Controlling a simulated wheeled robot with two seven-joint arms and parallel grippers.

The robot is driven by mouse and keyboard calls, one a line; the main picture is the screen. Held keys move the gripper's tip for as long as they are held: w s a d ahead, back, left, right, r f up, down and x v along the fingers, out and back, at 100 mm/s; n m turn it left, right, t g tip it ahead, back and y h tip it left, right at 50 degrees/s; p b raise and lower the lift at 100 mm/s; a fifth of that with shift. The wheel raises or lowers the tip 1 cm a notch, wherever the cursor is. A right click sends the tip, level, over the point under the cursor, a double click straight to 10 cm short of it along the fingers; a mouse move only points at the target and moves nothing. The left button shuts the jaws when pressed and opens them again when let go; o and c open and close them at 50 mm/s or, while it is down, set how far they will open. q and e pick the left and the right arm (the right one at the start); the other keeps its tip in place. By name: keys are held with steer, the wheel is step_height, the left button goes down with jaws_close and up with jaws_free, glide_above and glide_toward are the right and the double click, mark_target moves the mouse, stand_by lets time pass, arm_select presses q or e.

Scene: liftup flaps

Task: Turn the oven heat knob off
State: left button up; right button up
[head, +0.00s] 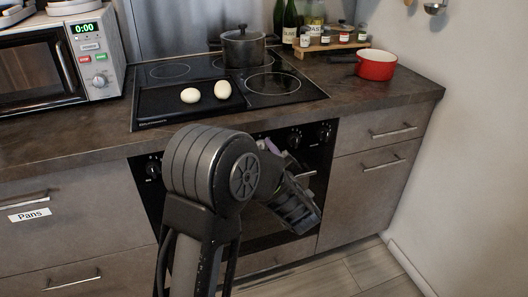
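The oven front (143,187) is a black panel below the counter, largely hidden by my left arm. Its control strip has a dark knob (153,168) at the left end and two more at the right, an inner knob (294,139) and an outer knob (325,133). The labels are too small to tell which sets the heat; others may be hidden. My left arm rises in front of the oven and bends down right. My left gripper (298,208) is at its end, below the right-hand knobs; its fingers cannot be made out. My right gripper is out of view.
The cooktop (190,122) above holds two eggs (207,93) and a dark pot (243,47). A red pan (376,65) stands at the counter's right. A microwave (50,62) is at the left. Drawers with bar handles flank the oven. The floor (350,273) at lower right is clear.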

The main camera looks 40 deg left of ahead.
arm_select(q)
steer(key=o, duration=0.4)
steer(key=shift+o, duration=0.2)
steer(key=v, duration=0.8)
steer(key=shift+w, duration=0.1)
stand_by(0.4)
